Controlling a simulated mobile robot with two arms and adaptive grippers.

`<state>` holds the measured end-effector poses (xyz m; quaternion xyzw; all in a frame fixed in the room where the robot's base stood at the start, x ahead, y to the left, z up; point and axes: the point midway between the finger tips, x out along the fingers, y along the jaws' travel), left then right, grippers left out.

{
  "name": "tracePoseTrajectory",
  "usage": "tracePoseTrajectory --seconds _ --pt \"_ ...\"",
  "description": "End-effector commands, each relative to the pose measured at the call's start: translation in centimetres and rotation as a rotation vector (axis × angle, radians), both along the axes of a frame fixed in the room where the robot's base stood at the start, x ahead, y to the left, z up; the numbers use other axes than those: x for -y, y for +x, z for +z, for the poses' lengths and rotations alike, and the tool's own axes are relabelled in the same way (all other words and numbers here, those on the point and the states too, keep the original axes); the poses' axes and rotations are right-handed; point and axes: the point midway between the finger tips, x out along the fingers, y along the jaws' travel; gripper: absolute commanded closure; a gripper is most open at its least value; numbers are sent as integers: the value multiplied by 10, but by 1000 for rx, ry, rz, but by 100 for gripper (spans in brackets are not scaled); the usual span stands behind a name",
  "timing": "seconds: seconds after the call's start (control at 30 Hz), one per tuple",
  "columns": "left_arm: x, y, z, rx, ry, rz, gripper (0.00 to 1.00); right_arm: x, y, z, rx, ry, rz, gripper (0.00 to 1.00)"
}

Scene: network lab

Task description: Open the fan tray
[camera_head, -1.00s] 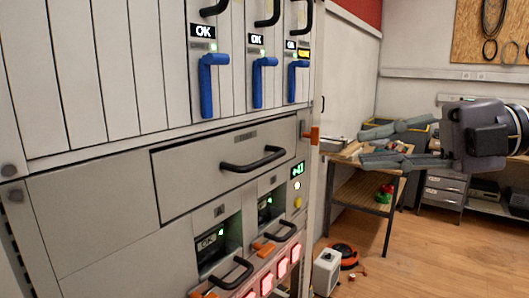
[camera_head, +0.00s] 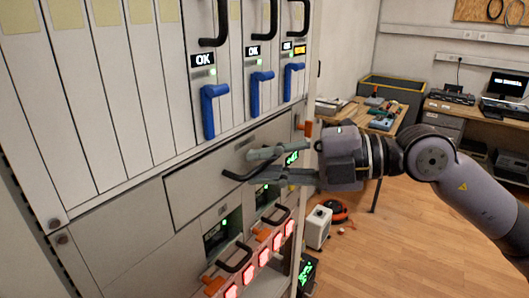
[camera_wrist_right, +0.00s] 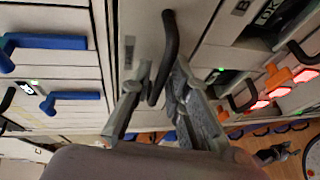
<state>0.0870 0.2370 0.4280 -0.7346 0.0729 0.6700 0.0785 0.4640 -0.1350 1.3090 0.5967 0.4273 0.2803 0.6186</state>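The fan tray (camera_head: 205,184) is a wide grey drawer front in the rack, below the tall card modules. It appears flush with the rack. Its black bar handle (camera_head: 232,177) is partly hidden behind my right gripper (camera_head: 252,168), which reaches in from the right. In the right wrist view, the handle (camera_wrist_right: 171,42) runs down between the two spread fingers of my right gripper (camera_wrist_right: 162,68). The fingers are open on either side of it; I cannot tell whether either touches it. My left gripper is out of view.
Blue levers (camera_head: 208,112) hang just above the tray. Below are smaller units with black handles (camera_head: 237,258), orange latches (camera_head: 213,285) and red-lit buttons. An orange latch (camera_head: 305,129) sits at the tray's upper right.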

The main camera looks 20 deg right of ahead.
Motion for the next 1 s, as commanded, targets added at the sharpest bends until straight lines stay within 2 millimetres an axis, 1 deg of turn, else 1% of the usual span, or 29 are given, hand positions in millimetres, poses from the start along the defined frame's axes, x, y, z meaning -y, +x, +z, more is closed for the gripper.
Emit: tracePoseTrajectory --seconds 0.1,0.33,0.6,1.0 --pt "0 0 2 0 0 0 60 -3 1 0 0 1 1 84" --pt "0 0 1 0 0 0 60 -3 2 -1 0 0 0 84" --pt "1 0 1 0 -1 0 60 -3 2 -1 0 0 0 100" --pt "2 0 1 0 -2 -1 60 -3 2 -1 -1 0 0 100"
